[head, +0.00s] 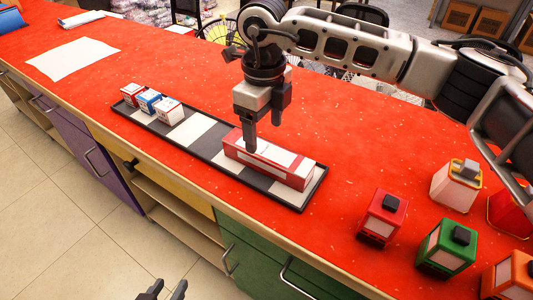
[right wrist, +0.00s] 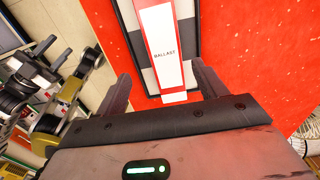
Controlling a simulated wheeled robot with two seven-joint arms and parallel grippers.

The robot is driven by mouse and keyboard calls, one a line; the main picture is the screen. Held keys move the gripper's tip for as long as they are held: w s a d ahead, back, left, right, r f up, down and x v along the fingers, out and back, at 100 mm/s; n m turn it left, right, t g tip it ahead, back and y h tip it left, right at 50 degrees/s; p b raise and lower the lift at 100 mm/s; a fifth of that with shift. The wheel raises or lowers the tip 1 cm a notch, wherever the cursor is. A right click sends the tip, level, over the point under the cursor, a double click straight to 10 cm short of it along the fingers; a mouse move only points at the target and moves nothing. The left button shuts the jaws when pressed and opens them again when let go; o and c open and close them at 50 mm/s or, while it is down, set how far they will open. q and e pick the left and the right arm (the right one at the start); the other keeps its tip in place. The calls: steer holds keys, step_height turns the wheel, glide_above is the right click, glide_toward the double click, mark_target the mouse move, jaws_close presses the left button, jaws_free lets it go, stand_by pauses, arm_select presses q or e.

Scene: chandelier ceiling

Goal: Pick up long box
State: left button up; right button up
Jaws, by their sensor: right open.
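The long box (head: 268,157) is red and white and lies on the checkered tray (head: 317,190), near its right end. In the right wrist view the box (right wrist: 165,45) carries the word BALLAST and shows between my two fingers. My right gripper (head: 258,140) points down over the left part of the box. It is open, with its fingers (right wrist: 163,88) to either side of the box's line; I cannot tell whether they touch it. My left gripper (head: 163,291) shows only its fingertips at the bottom edge, apart and empty, away from the counter.
Several small boxes (head: 150,100) stand at the tray's left end. Red (head: 382,217), green (head: 446,247), orange and white canisters stand right of the tray. White paper (head: 73,59) lies at the far left. The red counter (head: 350,120) behind the tray is clear.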

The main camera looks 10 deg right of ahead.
mark_target(267, 150)
step_height(267, 150, down, 3)
steer(key=shift+r, duration=0.2)
steer(key=shift+w+d+f+p, duration=0.2)
steer(key=shift+f+p, duration=0.1)
steer(key=shift+f, duration=1)
steer(key=shift+w+d+f+p, duration=0.15)
steer(key=shift+f+p, duration=0.15)
steer(key=shift+f, duration=1)
steer(key=shift+r, duration=0.1)
steer(key=c, duration=1.4)
